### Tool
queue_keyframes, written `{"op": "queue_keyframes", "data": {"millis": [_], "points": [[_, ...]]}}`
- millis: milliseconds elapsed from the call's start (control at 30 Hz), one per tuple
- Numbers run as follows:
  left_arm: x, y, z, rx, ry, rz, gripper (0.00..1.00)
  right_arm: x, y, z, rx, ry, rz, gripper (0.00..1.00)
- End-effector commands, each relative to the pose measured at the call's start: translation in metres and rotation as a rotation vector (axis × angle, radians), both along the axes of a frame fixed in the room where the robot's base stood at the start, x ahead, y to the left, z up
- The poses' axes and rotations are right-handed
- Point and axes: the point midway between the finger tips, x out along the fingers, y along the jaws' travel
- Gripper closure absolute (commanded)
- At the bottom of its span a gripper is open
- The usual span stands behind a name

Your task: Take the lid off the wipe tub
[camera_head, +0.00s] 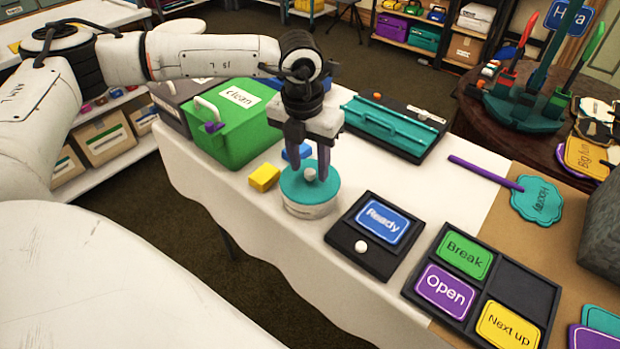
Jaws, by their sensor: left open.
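The wipe tub (312,209) is a pale round tub on the white-covered table. Its teal lid (298,193) sits on top and has a small pale knob (309,174) in the middle. My left gripper (309,178) points down over the lid, with its two purple-grey fingers apart on either side of the knob. I cannot tell whether the fingers touch the lid or the knob. My right gripper does not show.
A yellow block (264,177) and a blue block (296,152) lie close to the tub. A green "Clean" bin (233,125) stands behind left. A black "Ready" sign holder (352,240) lies just right of the tub. A teal tray (390,125) lies at the back.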

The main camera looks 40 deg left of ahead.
Motion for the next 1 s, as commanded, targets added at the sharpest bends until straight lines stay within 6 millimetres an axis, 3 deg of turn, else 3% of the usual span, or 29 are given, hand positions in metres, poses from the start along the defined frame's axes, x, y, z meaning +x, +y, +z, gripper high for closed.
{"op": "queue_keyframes", "data": {"millis": [300,567,833,1000], "points": [[0.001,0.0,-0.008,0.0,-0.001,-0.001,0.59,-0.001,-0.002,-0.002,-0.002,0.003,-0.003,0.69],[0.001,0.0,-0.007,0.0,-0.001,-0.001,1.0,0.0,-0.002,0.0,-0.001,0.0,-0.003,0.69],[0.001,0.0,-0.005,-0.001,-0.002,0.0,1.0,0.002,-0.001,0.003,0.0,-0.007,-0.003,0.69],[0.002,0.0,0.016,-0.001,-0.006,0.0,1.0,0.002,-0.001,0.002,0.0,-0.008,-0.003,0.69]]}}
